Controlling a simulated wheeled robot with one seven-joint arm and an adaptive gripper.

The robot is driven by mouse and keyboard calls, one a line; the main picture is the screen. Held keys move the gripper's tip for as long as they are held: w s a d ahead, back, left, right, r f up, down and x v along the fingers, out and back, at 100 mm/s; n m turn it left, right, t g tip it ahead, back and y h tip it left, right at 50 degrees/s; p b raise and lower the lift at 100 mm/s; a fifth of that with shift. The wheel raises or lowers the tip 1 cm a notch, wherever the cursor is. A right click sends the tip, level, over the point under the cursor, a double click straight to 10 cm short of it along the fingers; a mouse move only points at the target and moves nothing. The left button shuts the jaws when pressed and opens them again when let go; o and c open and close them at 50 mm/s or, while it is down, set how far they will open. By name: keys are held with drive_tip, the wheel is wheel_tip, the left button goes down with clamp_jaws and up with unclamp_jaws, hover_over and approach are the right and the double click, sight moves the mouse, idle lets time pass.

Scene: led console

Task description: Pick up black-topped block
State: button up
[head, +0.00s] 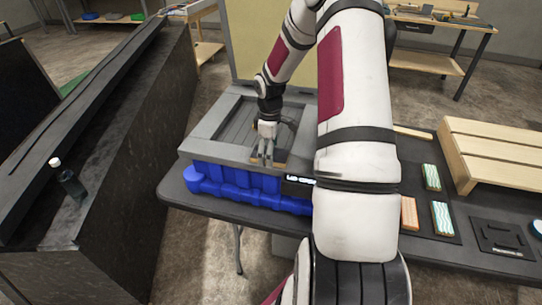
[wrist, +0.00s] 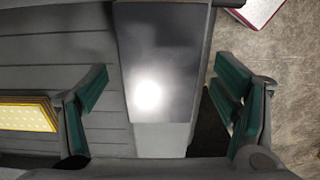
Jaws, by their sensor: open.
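My gripper (head: 265,160) hangs over the near edge of a grey slatted tray (head: 207,124) with a blue base (head: 235,180). In the wrist view my gripper (wrist: 162,108) is open, with its green-padded fingers wide apart. Between them lies a long dark, glossy surface (wrist: 165,45) with a bright glare spot and a paler grey end (wrist: 160,140). I cannot tell whether this is the black-topped block or part of the tray's rim. Nothing is visibly gripped. No black-topped block can be picked out for certain in the head view, where my arm hides part of the table.
A yellow dotted piece (wrist: 27,115) lies left of the fingers. Patterned blocks (head: 431,177) and a wooden slatted stand (head: 490,150) are on the table at right. A dark counter with a bottle (head: 70,183) stands at left. Floor shows between counter and table.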

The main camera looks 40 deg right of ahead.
drive_tip(key=c, duration=1.3)
